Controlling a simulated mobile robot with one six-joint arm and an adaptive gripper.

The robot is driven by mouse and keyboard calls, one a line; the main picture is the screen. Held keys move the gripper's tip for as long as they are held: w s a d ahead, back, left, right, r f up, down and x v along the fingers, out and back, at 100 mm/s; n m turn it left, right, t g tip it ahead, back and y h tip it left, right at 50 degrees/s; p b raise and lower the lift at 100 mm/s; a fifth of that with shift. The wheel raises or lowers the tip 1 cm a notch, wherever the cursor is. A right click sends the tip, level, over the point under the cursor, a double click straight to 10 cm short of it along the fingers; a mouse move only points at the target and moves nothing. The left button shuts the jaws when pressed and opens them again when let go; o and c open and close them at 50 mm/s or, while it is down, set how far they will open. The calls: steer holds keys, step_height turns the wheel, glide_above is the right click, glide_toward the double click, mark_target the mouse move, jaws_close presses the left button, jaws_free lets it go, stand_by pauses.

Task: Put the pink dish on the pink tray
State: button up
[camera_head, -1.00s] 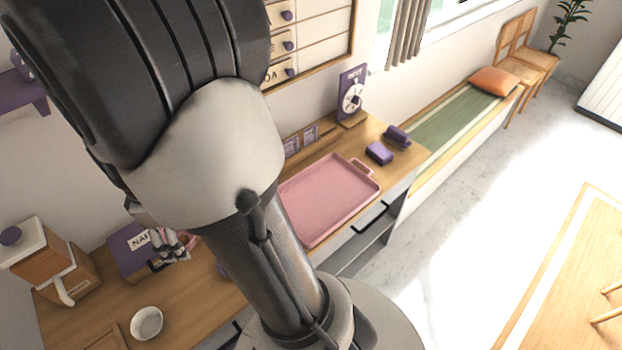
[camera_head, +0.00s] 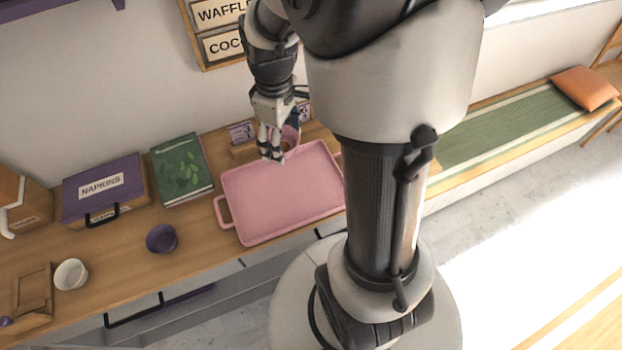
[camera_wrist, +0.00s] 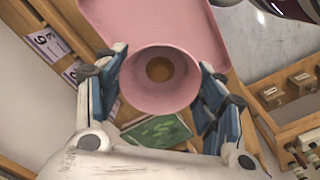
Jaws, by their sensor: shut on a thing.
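The pink dish (camera_wrist: 160,97) is a round bowl held between the two fingers of my gripper (camera_wrist: 161,88) in the wrist view. In the head view the dish (camera_head: 290,137) shows partly behind my gripper (camera_head: 271,150), above the back edge of the pink tray. The pink tray (camera_head: 280,195) lies flat and empty on the wooden counter, with a handle at its left end. It also shows behind the dish in the wrist view (camera_wrist: 180,25). My arm covers part of its right end. I cannot tell whether the dish touches the tray.
Left of the tray are a purple bowl (camera_head: 161,238), a white cup (camera_head: 71,274), a green book (camera_head: 181,167) and a purple napkin box (camera_head: 105,187). Small cards (camera_head: 242,132) stand in a wooden holder behind the tray. The wall is close behind.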

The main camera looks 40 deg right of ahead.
steer(key=b, duration=0.5)
glide_above(286, 191)
step_height(286, 191, down, 14)
steer(key=shift+f, duration=0.15)
steer(key=shift+f+b, duration=0.55)
steer(key=shift+f, duration=1.85)
steer(key=shift+f, duration=0.2)
steer(key=o, duration=1.2)
steer(key=shift+c, duration=0.2)
steer(key=shift+r, duration=0.1)
